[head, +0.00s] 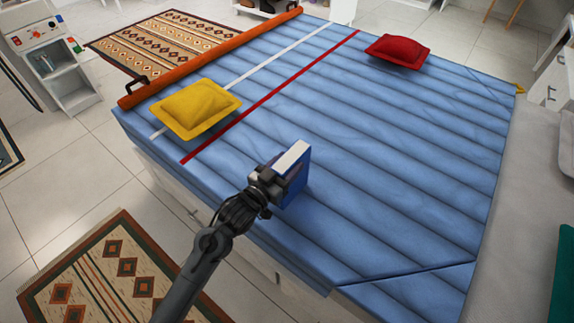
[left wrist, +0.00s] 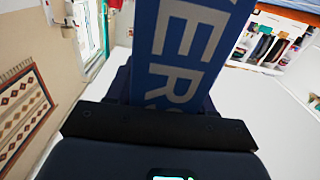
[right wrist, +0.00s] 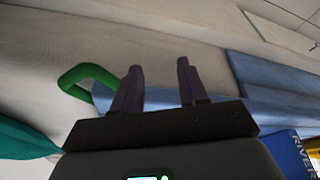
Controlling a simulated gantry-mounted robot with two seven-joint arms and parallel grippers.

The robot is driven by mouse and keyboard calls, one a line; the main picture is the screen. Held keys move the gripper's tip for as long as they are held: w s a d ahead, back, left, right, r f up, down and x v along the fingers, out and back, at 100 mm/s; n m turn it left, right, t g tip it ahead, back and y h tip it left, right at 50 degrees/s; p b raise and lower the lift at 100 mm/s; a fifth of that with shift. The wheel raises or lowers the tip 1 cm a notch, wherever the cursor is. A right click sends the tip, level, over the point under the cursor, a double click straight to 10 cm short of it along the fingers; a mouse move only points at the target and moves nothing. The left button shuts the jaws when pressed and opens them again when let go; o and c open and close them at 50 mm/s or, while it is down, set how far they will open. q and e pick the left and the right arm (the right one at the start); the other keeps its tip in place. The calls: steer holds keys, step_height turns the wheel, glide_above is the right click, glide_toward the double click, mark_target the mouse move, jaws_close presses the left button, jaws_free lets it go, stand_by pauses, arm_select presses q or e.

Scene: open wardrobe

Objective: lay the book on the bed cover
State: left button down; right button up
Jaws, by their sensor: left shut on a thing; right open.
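The book (head: 297,172) is blue with a white page edge and is held upright over the near part of the blue bed cover (head: 400,150). My left gripper (head: 268,183) is shut on it. I cannot tell whether its lower edge touches the cover. In the left wrist view the book (left wrist: 180,45) shows large white letters and rises between the fingers, which it mostly hides. My right gripper (right wrist: 158,80) is open and empty, and outside the head view. A corner of the book (right wrist: 288,155) shows at its lower right.
A yellow cushion (head: 196,107) lies left on the cover and a red cushion (head: 398,50) at the far right. White and red stripes cross the cover. An orange roll (head: 215,58) lies along its left edge. The middle and right of the cover are clear. A green loop (right wrist: 88,78) shows near my right gripper.

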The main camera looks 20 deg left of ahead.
arm_select(q)
steer(key=shift+c, duration=2.1)
jaws_free()
steer(key=shift+f, duration=0.15)
steer(key=shift+r, duration=0.2)
steer(key=shift+s+a, duration=0.1)
steer(key=shift+s, duration=0.3)
steer(key=s+a+f+g+y+p, duration=0.1)
steer(key=s+f+g, duration=0.2)
steer(key=s, duration=0.7)
steer(key=s+a+f+g+y+p, duration=0.1)
steer(key=s+f+g, duration=0.3)
steer(key=s, duration=0.7)
steer(key=s+a+f+n+g+y+p, duration=0.1)
steer(key=s+f+g+y+p, duration=0.1)
steer(key=s+g, duration=0.4)
steer(key=s+f, duration=0.1)
steer(key=s, duration=0.4)
steer(key=shift+f+g+y+p, duration=0.15)
steer(key=shift+g+y+p, duration=0.15)
steer(key=shift+g+y, duration=0.1)
